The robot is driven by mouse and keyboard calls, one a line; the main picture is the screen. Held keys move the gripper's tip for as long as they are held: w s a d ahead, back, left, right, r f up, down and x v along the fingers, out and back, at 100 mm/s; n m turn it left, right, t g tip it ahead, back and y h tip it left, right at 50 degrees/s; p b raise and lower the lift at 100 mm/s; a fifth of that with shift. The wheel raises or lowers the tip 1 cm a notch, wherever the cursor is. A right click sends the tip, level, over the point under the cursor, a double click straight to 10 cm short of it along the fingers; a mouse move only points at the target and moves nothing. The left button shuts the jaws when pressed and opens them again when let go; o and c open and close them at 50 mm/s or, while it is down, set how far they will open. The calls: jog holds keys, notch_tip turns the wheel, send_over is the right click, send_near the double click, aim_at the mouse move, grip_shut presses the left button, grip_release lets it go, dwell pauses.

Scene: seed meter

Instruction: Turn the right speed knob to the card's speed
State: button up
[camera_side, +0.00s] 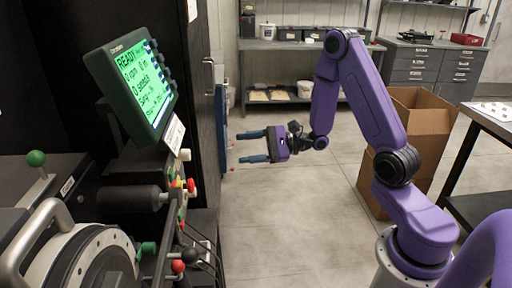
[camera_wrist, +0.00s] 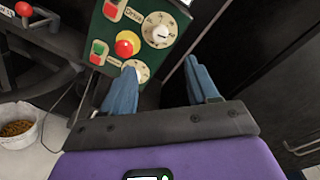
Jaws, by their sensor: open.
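My gripper (camera_side: 240,147) is open and empty, its two blue fingers apart, in free air to the right of the machine's control panel. In the wrist view my gripper (camera_wrist: 161,68) reaches toward the green panel. Two pale dials show there: an upper knob (camera_wrist: 159,30), fully visible between and beyond the fingers, and a lower knob (camera_wrist: 137,70), partly hidden behind the left finger. I cannot tell which is the right speed knob. A small white card (camera_side: 174,133) is fixed below the screen in the side view; its writing is too small to read.
A red button on a yellow base (camera_wrist: 127,43) sits beside the dials, with green and red switches nearby. The green-lit screen (camera_side: 145,88) stands above the panel. Ball-topped levers (camera_side: 189,255) stick out below. A bucket of grain (camera_wrist: 18,128) stands at left in the wrist view.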

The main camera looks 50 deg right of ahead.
jog(key=shift+v, duration=1.15)
